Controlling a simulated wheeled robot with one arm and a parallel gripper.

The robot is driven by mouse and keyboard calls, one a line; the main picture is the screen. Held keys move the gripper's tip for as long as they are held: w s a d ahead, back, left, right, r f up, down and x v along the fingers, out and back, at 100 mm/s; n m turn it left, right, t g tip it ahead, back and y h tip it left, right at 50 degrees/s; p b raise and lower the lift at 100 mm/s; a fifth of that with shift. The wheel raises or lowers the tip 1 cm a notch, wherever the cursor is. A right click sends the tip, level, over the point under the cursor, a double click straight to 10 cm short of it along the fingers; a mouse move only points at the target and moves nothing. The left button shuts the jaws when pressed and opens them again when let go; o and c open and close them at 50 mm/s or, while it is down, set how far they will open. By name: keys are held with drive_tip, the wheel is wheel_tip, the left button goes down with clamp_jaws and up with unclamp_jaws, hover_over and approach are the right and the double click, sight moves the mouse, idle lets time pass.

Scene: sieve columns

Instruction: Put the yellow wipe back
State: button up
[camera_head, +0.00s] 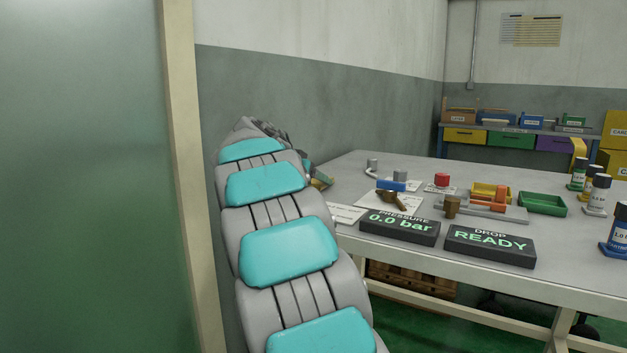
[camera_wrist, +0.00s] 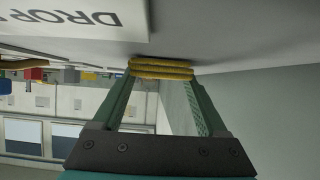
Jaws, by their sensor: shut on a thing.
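The yellow wipe (camera_wrist: 160,66) is a folded, layered pad between the tips of my gripper (camera_wrist: 160,77) in the wrist view. My gripper is shut on it, with one finger on each side. The wipe is right at the grey table surface; I cannot tell whether it touches. In the head view my arm reaches to the table's left end and hides most of my gripper and the wipe.
A white card reading DROP (camera_wrist: 75,18) lies near the wipe. The table (camera_head: 345,170) also bears a pressure display (camera_head: 399,227), a READY display (camera_head: 489,246), a green tray (camera_head: 543,204) and several bottles. A wall stands behind my arm.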

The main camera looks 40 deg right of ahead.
drive_tip(key=shift+f, duration=0.1)
drive_tip(key=o, duration=1.2)
drive_tip(key=shift+a+r, duration=0.15)
drive_tip(key=shift+r, duration=0.1)
drive_tip(key=v, duration=1.1)
drive_tip(key=shift+s+a, duration=0.25)
